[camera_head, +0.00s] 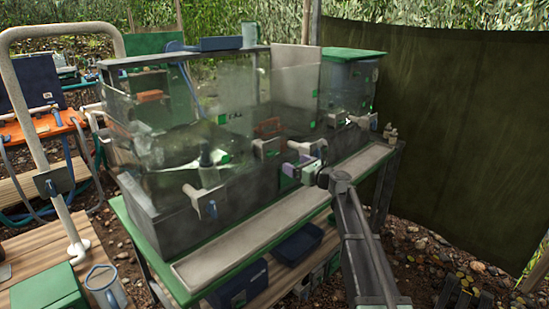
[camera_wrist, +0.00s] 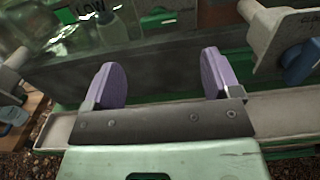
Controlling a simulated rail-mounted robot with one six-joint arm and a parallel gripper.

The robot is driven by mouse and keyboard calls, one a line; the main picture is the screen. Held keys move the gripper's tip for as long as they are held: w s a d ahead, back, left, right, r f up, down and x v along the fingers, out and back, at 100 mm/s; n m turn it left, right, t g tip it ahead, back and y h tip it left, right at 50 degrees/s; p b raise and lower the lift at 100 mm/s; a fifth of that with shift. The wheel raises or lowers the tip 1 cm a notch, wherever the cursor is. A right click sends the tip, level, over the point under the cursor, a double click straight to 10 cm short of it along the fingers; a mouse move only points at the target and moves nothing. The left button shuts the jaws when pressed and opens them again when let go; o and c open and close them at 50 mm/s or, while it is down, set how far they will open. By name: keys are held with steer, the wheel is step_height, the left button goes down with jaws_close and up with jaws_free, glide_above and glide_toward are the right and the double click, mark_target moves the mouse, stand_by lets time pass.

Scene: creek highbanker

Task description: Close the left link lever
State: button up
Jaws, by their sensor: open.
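A pale lever plate with a blue handle (camera_head: 210,205) is on the front left of the tank's grey base, apparently the left link lever. What looks like the same blue handle (camera_wrist: 14,116) is cut off at the left edge of the wrist view. My gripper (camera_head: 300,168) is in front of the tank, to the right of that lever and apart from it. Its two purple fingers (camera_wrist: 164,82) are spread with nothing between them. The lever's exact angle is too small to read.
Another pale plate with a blue handle (camera_wrist: 302,62) is close to my right finger. A clear-walled tank (camera_head: 150,110) stands on a green-edged bench. A pale trough (camera_head: 235,245) runs along its front. A dark tarp (camera_head: 460,130) hangs at the right.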

mark_target(274, 155)
steer(key=x, duration=1)
steer(key=shift+w+a, duration=0.15)
steer(key=shift+a, duration=0.15)
steer(key=c, duration=0.9)
steer(key=shift+n, duration=0.4)
steer(key=n, duration=0.3)
steer(key=shift+n, duration=0.3)
steer(key=n, duration=0.4)
steer(key=shift+n, duration=0.3)
steer(key=n, duration=0.4)
steer(key=shift+n, duration=2.5)
